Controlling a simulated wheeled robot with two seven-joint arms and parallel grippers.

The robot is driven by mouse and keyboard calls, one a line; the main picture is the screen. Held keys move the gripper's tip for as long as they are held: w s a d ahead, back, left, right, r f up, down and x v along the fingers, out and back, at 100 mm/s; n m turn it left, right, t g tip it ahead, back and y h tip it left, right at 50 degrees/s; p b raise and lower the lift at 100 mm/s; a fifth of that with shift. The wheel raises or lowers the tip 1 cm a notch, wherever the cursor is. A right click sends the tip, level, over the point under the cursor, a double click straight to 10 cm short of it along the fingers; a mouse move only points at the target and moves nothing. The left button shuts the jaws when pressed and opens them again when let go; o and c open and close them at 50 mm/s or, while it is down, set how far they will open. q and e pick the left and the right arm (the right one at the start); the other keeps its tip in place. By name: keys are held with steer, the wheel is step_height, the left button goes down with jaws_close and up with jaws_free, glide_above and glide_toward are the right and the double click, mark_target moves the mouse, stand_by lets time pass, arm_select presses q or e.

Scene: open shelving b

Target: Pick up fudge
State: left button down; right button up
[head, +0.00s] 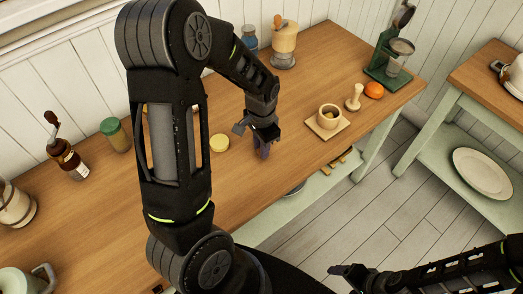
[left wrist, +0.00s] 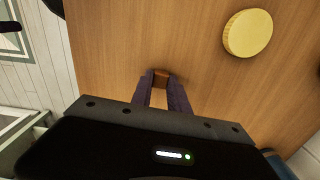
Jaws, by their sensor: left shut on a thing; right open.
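The fudge is a small brown block (left wrist: 162,78) in the left wrist view, over the wooden counter. My left gripper (left wrist: 161,88) is shut on it, with the block between its two fingertips. In the head view my left gripper (head: 262,150) points down near the counter's front edge; the fudge is hidden there. I cannot tell whether the block still touches the counter. My right gripper (head: 347,272) is open at the lower right of the head view, out in front of the counter and away from the fudge.
A yellow disc (head: 219,143) lies close to the left gripper; it also shows in the left wrist view (left wrist: 248,33). To the right are a mortar on a board (head: 328,117), a pestle (head: 354,98) and an orange (head: 374,90). A green-lidded jar (head: 115,134) stands at left.

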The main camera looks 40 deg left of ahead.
arm_select(q)
step_height(320, 180, up, 10)
steer(key=b, duration=0.1)
stand_by(0.5)
steer(key=shift+w, duration=0.1)
stand_by(0.4)
